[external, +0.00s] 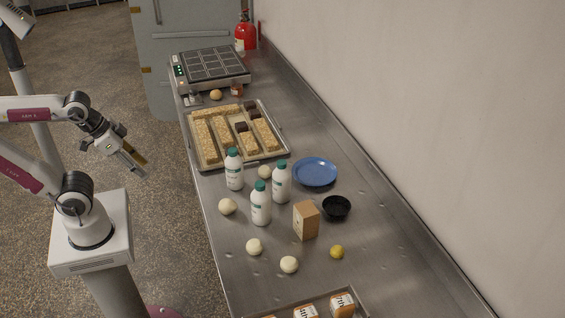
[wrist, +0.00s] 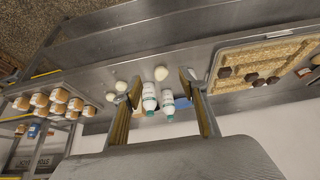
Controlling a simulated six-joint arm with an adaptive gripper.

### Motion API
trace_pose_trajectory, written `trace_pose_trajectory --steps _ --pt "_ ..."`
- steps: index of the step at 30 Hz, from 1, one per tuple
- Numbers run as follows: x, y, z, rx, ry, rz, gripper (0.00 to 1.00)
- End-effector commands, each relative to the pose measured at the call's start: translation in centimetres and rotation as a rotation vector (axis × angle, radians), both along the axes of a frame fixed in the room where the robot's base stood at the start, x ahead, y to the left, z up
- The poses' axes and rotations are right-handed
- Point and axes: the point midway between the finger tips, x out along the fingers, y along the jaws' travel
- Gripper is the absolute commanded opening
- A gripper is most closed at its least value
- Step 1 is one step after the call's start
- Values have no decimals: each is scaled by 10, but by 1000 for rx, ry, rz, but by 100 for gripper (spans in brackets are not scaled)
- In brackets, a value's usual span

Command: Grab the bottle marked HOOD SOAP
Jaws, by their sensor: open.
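Three white bottles with green caps stand upright on the steel counter in the external view: the back left one (external: 234,172), the front one (external: 260,206) and the right one (external: 281,184). Their labels are too small to read, so I cannot tell which is marked HOOD SOAP. My gripper (external: 137,168) is open and empty, left of the counter and apart from the bottles. In the wrist view two bottles, one (wrist: 149,98) beside another (wrist: 168,104), show between the open fingers of my gripper (wrist: 159,83). The third is mostly hidden there, perhaps behind the right finger.
Pale dough balls (external: 228,207) lie near the bottles. A brown carton (external: 306,221), black bowl (external: 337,207), blue plate (external: 315,171) and yellow ball (external: 337,252) are to the right. A tray (external: 281,152) of bars is behind. A wall (external: 420,110) borders the counter.

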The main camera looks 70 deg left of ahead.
Motion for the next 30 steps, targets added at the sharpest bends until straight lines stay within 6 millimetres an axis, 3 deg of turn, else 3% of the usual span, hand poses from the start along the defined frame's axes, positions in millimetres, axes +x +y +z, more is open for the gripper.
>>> trace_pose_trajectory --steps 8,30 --pt "26 16 6 42 -42 26 42" --pt "202 126 42 314 -361 35 42"
